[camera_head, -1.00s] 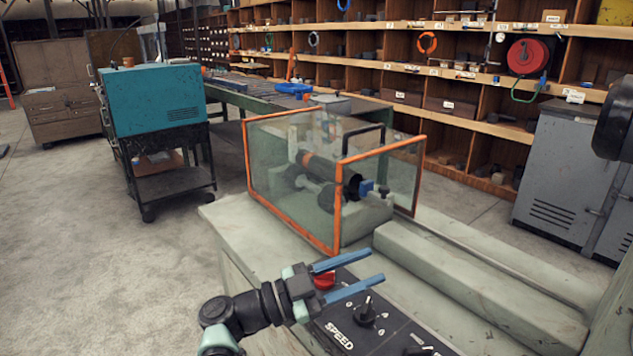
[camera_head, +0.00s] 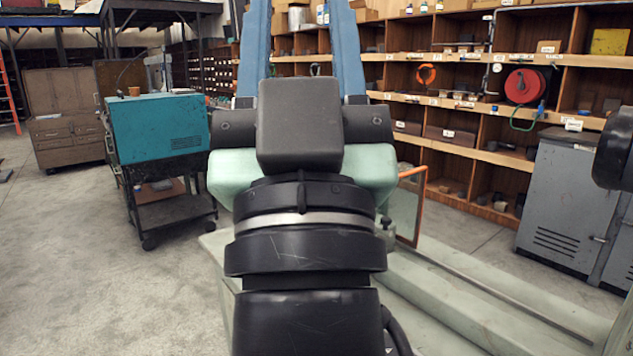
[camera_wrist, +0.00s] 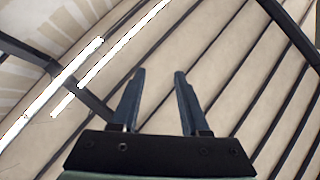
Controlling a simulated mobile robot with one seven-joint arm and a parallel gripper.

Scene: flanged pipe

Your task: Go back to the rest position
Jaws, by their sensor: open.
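My gripper (camera_head: 302,45) is raised close in front of the head camera, its two blue fingers pointing up and standing wide apart. Nothing is between them. In the wrist view my gripper (camera_wrist: 156,100) shows two dark fingers, apart and empty, against the ceiling beams and bright lamps. My wrist and arm fill the middle of the head view and hide most of the machine, its control panel and the guard box. Only the right orange-framed pane of the guard (camera_head: 407,205) shows beside my arm.
The pale machine bed (camera_head: 480,300) runs to the lower right. A teal cabinet on a black cart (camera_head: 158,130) stands at left. A grey metal cabinet (camera_head: 570,200) stands at right. Wooden shelves (camera_head: 460,110) line the back. The floor at left is clear.

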